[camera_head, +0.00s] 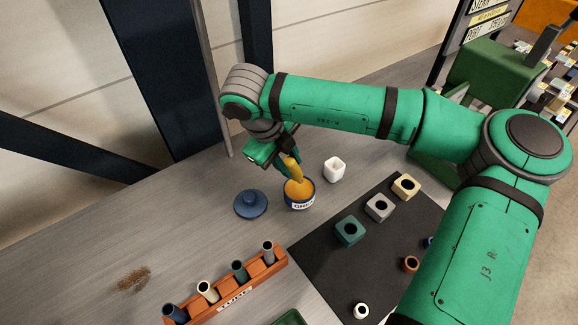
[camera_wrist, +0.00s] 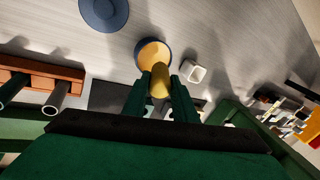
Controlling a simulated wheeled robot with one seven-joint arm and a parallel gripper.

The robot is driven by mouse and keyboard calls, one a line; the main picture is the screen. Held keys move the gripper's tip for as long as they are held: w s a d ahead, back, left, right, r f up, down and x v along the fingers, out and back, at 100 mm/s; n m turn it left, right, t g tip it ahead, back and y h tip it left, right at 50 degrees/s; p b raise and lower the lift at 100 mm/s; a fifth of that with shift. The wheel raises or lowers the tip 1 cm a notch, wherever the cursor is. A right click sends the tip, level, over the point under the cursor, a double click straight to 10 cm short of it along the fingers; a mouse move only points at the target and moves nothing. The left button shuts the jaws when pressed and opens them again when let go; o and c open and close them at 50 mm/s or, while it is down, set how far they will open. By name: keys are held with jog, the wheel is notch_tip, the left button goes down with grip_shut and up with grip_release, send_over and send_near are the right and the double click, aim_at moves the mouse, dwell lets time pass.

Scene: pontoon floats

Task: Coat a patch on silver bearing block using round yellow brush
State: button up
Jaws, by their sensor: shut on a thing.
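The silver bearing block (camera_head: 379,208), a grey cube with a dark round bore, sits on the black mat (camera_head: 330,248) between a green block and a cream block. My gripper (camera_head: 290,160) is shut on the round yellow brush (camera_head: 293,169), well to the left of the silver block. The brush points down at the open blue pot (camera_head: 300,201), which holds orange-yellow grease. Its lower end is over or in the pot mouth; I cannot tell whether it touches the grease. In the wrist view the brush (camera_wrist: 160,80) stands between both fingers, overlapping the pot (camera_wrist: 151,50).
A blue lid (camera_head: 251,204) lies left of the pot and a white cup (camera_head: 335,169) stands to its right. An orange rack (camera_head: 232,290) with several tubes is in front. The green block (camera_head: 350,231) and cream block (camera_head: 406,187) flank the silver one. A brown smear marks the bench at left.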

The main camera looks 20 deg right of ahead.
jog(key=shift+w+r, duration=0.1)
jog(key=shift+r, duration=1.9)
jog(key=shift+f, duration=3.55)
